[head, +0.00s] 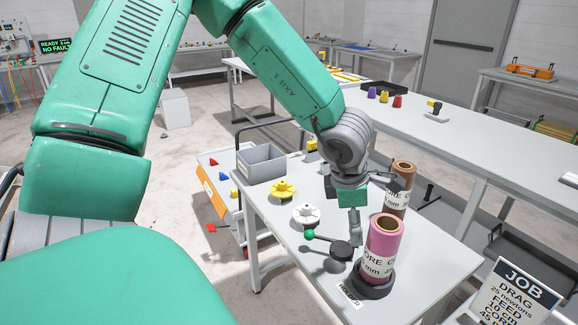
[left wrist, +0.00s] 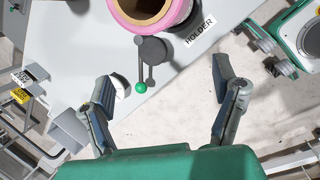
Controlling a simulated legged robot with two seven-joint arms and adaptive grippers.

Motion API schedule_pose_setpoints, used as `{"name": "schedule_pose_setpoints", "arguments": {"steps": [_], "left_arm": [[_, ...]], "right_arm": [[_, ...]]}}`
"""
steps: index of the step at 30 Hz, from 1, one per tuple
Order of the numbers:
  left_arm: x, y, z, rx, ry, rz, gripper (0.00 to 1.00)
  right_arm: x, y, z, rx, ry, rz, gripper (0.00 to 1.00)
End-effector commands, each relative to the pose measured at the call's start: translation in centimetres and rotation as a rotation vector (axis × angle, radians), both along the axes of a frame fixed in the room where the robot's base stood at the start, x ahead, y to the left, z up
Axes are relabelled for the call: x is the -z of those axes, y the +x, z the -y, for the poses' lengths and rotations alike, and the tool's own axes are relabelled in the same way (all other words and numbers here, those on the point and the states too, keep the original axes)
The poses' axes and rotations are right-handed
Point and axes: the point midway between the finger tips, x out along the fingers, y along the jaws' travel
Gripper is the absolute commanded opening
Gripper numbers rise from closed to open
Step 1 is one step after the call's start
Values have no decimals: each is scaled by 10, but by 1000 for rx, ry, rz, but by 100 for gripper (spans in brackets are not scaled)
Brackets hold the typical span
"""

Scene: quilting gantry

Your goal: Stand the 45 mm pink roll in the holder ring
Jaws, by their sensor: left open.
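The pink roll (head: 383,245) stands upright at the front of the grey table, its printed label facing the head camera. Its lower end sits in the dark holder ring (head: 374,288), next to a HOLDER label (head: 349,293). My left gripper (head: 356,232) is behind and left of the roll in the head view. In the left wrist view its two fingers (left wrist: 165,92) are wide apart with nothing between them. The pink roll (left wrist: 126,22) shows at the top of that view, clear of both fingers. My right gripper is in neither view.
A brown roll (head: 404,176) stands behind the pink one. A green-knobbed lever (head: 310,235) with a dark disc (head: 340,250) lies left of the holder. A white hub (head: 306,215), yellow hub (head: 283,189) and grey bin (head: 262,165) are further left. The table's front right corner is clear.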

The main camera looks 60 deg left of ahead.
Motion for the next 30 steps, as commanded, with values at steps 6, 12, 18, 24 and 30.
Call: {"name": "schedule_pose_setpoints", "arguments": {"steps": [6, 12, 18, 24, 30], "left_arm": [[116, -57, -12, 822, 460, -188, 81], [198, -131, 19, 1681, 582, -268, 81], [241, -209, 57, 2277, 483, -205, 81], [249, -239, 71, 2463, 418, -150, 81], [249, -238, 72, 2463, 419, -148, 81]], "right_arm": [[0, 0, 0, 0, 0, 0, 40], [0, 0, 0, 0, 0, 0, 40], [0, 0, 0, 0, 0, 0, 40], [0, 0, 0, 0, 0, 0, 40], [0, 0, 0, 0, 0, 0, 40]]}}
